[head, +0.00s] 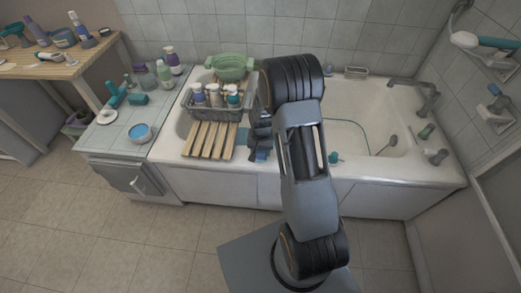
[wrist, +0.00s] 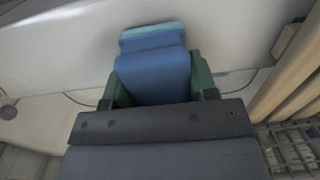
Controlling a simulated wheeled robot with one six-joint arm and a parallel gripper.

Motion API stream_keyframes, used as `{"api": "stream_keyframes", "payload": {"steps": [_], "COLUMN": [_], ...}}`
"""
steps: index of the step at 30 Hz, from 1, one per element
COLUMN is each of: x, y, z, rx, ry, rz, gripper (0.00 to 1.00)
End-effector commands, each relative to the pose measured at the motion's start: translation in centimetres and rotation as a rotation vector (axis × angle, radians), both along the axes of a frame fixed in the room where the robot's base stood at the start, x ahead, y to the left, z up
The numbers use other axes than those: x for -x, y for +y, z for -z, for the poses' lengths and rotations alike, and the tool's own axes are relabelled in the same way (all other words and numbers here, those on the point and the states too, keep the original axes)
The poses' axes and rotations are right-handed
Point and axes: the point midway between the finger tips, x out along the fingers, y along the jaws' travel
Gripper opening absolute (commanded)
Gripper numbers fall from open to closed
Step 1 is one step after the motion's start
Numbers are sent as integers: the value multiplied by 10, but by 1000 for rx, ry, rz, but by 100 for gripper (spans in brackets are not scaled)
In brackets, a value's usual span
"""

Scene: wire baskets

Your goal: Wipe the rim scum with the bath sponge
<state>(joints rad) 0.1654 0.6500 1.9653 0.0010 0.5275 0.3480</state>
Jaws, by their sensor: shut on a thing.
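My gripper (head: 261,147) is shut on the blue bath sponge (wrist: 153,75), which has a lighter teal layer at its far end. In the wrist view, green fingers (wrist: 202,76) hold it from both sides. In the head view, only a small blue part of the sponge (head: 262,156) shows below the gripper, near the front rim of the bathtub (head: 290,172). I cannot tell whether the sponge touches the tub. No rim scum can be made out in either view; the arm and sponge hide part of the rim.
A wooden slatted rack (head: 210,140) lies across the tub just left of the gripper. Taps (head: 428,95) are at right.

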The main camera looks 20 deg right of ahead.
Motion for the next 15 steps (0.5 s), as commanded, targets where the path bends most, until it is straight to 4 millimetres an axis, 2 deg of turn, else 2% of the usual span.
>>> {"api": "stream_keyframes", "payload": {"steps": [15], "x": [0], "y": [0], "z": [6], "rx": [0], "ry": [0], "rz": [0], "gripper": [34]}}
